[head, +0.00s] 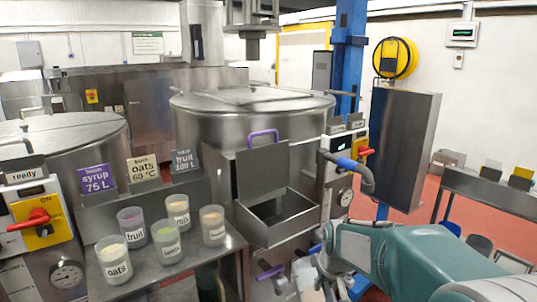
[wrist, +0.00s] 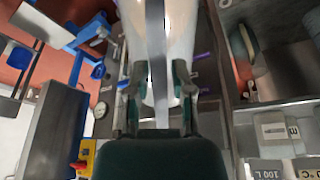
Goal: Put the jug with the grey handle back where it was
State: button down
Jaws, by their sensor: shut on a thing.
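My gripper (wrist: 156,82) is shut on the grey handle (wrist: 155,45) of a jug, which runs upright between its two fingers in the wrist view. The white jug body (wrist: 182,30) shows behind the handle; much of it is cut off by the frame or hidden by my gripper. In the head view my gripper (head: 326,246) is at the lower right of the middle, in front of the machine and right of the open metal chute. The jug is mostly hidden there by my arm. The place where it stood cannot be told.
Several labelled beakers (head: 165,241) stand on a metal shelf at the lower left. An open steel chute (head: 275,215) with a purple-handled flap is in front of the large vat (head: 250,110). Another purple handle (head: 270,272) shows below it. A grey cabinet (head: 400,145) stands right.

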notch_tip(320, 180, down, 20)
jog(key=w+d+m, duration=0.2)
jog(key=shift+r+h, duration=0.25)
jog(key=shift+h, duration=0.05)
jog(key=shift+w, duration=0.1)
